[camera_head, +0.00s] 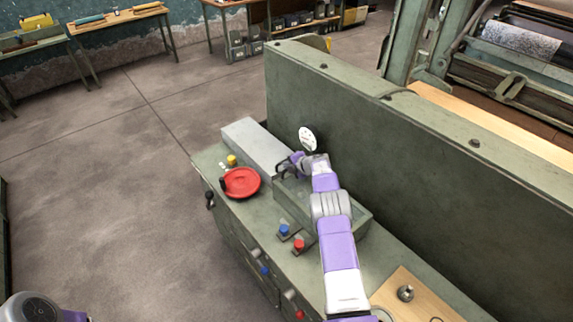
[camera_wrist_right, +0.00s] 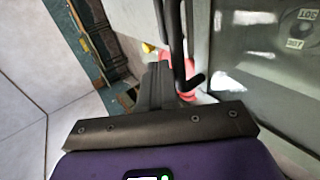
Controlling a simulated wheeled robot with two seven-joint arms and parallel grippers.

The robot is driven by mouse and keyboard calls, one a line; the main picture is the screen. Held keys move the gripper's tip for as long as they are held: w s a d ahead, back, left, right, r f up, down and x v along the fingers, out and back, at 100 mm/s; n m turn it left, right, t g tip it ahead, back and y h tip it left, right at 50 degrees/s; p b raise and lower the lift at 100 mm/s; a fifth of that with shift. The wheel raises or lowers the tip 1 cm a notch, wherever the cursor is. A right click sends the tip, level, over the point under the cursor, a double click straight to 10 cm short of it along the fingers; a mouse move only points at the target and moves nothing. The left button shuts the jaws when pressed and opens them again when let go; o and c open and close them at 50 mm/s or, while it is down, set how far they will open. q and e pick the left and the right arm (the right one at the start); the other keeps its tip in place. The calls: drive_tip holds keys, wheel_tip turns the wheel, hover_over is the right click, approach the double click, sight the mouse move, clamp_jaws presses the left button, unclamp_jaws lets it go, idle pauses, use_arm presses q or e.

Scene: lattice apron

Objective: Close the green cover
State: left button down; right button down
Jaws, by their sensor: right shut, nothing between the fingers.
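A low green box-like housing (camera_head: 350,212) sits on the bench top against the tall green panel, and I take its top to be the green cover. My forearm hides much of it, so I cannot tell how far open it is. My right gripper (camera_head: 287,166) is shut and empty at the housing's far end, close to a dark bent bar. In the right wrist view the shut fingers (camera_wrist_right: 158,85) are beside that dark bar (camera_wrist_right: 178,50); contact is unclear. My left gripper is out of view; only part of my left arm shows at bottom left.
Blue (camera_head: 284,230) and red (camera_head: 299,244) knobs stand in front of the housing. The floor at left is open.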

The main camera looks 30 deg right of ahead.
drive_tip(key=shift+s+r+p, duration=0.1)
drive_tip(key=shift+r+p, duration=0.35)
drive_tip(key=shift+r, duration=0.15)
wheel_tip(320, 180, up, 12)
drive_tip(key=s+p, duration=0.2)
drive_tip(key=shift+s+d+r, duration=0.25)
drive_tip(key=shift+s+d, duration=0.05)
drive_tip(key=shift+d, duration=0.05)
drive_tip(key=s+a+f+m+g, duration=0.1)
drive_tip(key=s+a+f+m, duration=0.75)
drive_tip(key=f, duration=0.25)
drive_tip(key=s+a+f+m+g, duration=0.2)
drive_tip(key=s+a+f+m, duration=0.5)
drive_tip(key=a+f, duration=0.25)
drive_tip(key=s+a+f+m+g+y, duration=0.1)
drive_tip(key=s+a+m+g, duration=0.3)
drive_tip(key=s, duration=0.6)
drive_tip(key=s+a+f+m+g, duration=0.1)
drive_tip(key=s+a, duration=0.6)
drive_tip(key=s, duration=0.2)
drive_tip(key=s+a+f+m+g+y, duration=0.1)
drive_tip(key=s+a+f+m+g, duration=0.3)
drive_tip(key=s, duration=0.6)
wheel_tip(320, 180, down, 11)
drive_tip(key=w+n+t+b, duration=0.1)
drive_tip(key=b, duration=1.1)
drive_tip(key=shift+w+a+r+n+t+b, duration=0.15)
drive_tip(key=shift+w+a+n+t+b, duration=0.1)
drive_tip(key=shift+n+t+b, duration=0.15)
